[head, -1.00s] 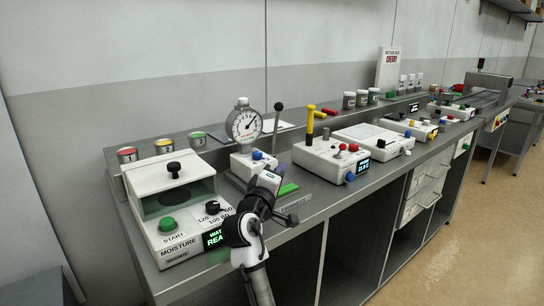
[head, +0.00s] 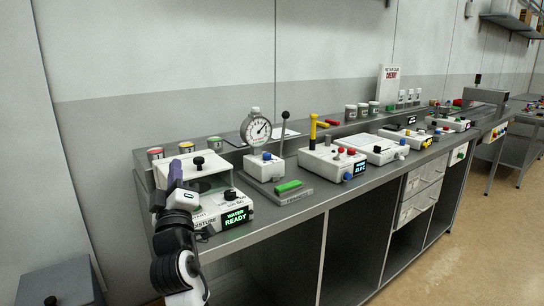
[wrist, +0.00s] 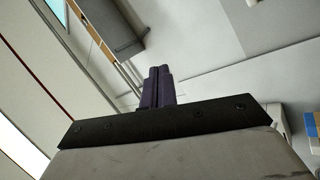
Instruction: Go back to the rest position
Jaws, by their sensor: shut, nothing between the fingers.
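My gripper (head: 175,172) is at the left of the head view, raised in front of the moisture tester. Its purple fingers also show in the wrist view (wrist: 157,88), pressed together with nothing between them. My arm covers the left part of the white moisture tester (head: 236,201), whose green display reads "WATER READY".
The grey bench (head: 290,222) runs to the back right. On it stand a dial gauge (head: 256,130) with a green-handled part (head: 288,186), a white box with a yellow handle (head: 330,160), and several jars. A dark grey box (head: 62,284) stands at the lower left. Open floor lies right.

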